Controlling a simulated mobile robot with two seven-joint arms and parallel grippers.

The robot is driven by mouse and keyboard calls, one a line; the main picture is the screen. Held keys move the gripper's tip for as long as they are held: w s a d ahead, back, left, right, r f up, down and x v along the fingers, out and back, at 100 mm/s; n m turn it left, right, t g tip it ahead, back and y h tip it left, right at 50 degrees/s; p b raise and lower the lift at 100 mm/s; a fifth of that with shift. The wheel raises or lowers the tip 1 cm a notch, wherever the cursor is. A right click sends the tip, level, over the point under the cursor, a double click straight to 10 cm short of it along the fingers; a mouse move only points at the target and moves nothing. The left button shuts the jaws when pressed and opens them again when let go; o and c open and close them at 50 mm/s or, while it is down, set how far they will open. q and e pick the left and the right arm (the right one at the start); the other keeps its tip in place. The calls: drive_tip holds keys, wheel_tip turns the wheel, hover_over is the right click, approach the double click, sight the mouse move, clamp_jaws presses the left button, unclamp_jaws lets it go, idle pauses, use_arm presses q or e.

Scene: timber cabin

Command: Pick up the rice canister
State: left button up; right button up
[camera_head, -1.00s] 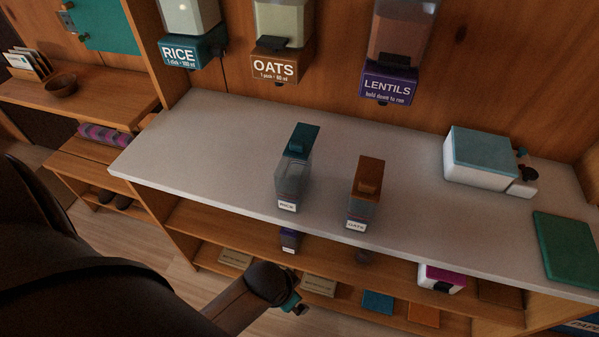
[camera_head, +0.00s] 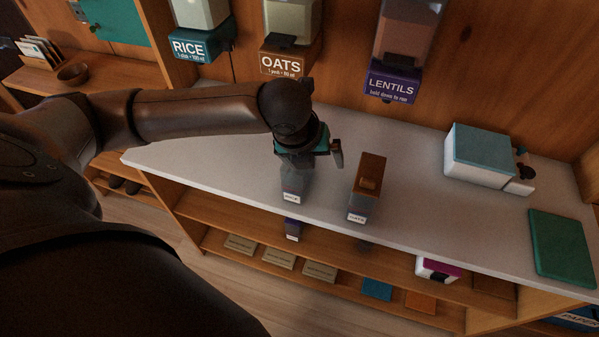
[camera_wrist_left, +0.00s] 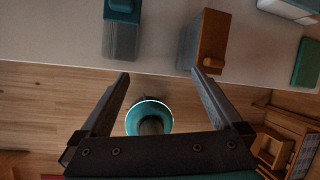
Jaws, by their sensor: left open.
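The rice canister (camera_head: 293,187) stands upright on the pale counter (camera_head: 220,155). In the head view my left gripper covers its teal lid; only its clear lower body and RICE label show. The wrist view shows the canister (camera_wrist_left: 121,35) with its teal lid at the upper left, beyond the fingertips and not between them. My left gripper (camera_wrist_left: 160,76) is open and empty; in the head view it (camera_head: 318,158) hangs in front of the canister's top. I cannot tell whether it touches the canister. My right gripper is not in view.
The oats canister (camera_head: 365,190) with its brown lid stands close to the right of the rice canister. A white box with a teal top (camera_head: 481,155) and a green book (camera_head: 561,247) lie further right. Dispensers hang on the wall behind. Several items sit on the shelf below.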

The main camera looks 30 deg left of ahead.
use_arm(q)
drive_tip(key=w+a+r+m+y, duration=0.1)
drive_tip(key=a+r+m, duration=0.15)
drive_tip(key=a, duration=0.45)
drive_tip(key=b+x, duration=0.2)
drive_tip(key=x, duration=1.3)
drive_tip(key=shift+f, duration=0.2)
drive_tip(key=shift+m, duration=0.25)
clamp_jaws()
